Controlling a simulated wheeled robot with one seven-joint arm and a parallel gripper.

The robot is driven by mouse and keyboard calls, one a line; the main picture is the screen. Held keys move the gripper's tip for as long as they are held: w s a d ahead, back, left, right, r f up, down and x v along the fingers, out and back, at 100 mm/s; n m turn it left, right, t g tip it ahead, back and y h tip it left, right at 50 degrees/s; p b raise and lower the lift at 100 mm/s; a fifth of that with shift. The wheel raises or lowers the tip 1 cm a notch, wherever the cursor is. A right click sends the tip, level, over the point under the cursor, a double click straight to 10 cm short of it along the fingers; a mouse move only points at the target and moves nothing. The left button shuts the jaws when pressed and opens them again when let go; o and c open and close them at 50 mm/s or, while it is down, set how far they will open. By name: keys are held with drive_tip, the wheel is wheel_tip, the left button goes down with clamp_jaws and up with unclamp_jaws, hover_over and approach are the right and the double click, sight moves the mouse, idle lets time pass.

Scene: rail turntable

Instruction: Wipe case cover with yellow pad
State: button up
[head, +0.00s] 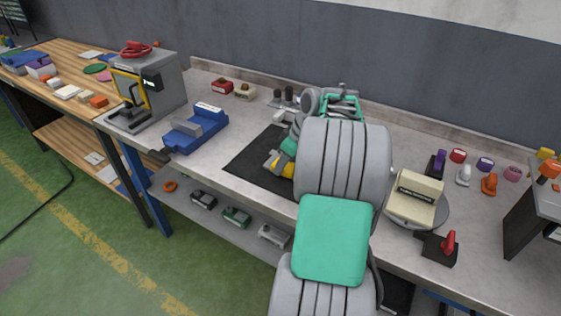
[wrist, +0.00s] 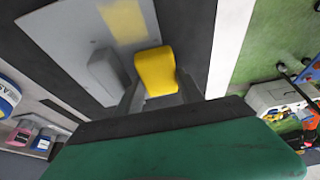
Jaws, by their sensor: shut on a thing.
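The yellow pad (wrist: 155,70) is between the fingers of my gripper (wrist: 158,92), which is shut on it. In the head view my gripper (head: 277,162) is over the black mat (head: 247,165), partly hidden by my arm. In the wrist view a flat light grey panel, seemingly the case cover (wrist: 70,42), lies on the dark mat beyond the pad. It has a yellow patch (wrist: 125,20) and a grey rounded block or shape (wrist: 107,72) on it. I cannot tell whether the pad touches the panel. In the head view the panel is hidden.
A blue vise-like fixture (head: 196,130) and a grey press (head: 147,90) stand left of the mat. A round turntable (head: 441,213) with a cream box (head: 415,195) is at right. A black base with a red lever (head: 441,248) is near the front edge.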

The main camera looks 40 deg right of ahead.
drive_tip(key=shift+s+d, duration=0.35)
drive_tip(key=shift+s, duration=0.5)
drive_tip(key=shift+s+d+b, duration=0.15)
drive_tip(key=shift+s+d, duration=0.15)
drive_tip(key=shift+s, duration=0.45)
drive_tip(key=shift+s+d+b, duration=0.15)
drive_tip(key=shift+s+d, duration=0.1)
drive_tip(key=shift+s, duration=0.5)
drive_tip(key=shift+s, duration=0.15)
drive_tip(key=shift+s+d, duration=0.25)
drive_tip(key=shift+s, duration=0.45)
drive_tip(key=shift+s+d, duration=0.25)
drive_tip(key=shift+s, duration=0.4)
drive_tip(key=shift+w+a+f, duration=0.1)
drive_tip(key=shift+w+a, duration=0.2)
drive_tip(key=shift+w, duration=0.45)
drive_tip(key=shift+w+a+f, duration=0.1)
drive_tip(key=shift+w+a, duration=0.15)
drive_tip(key=shift+w, duration=0.5)
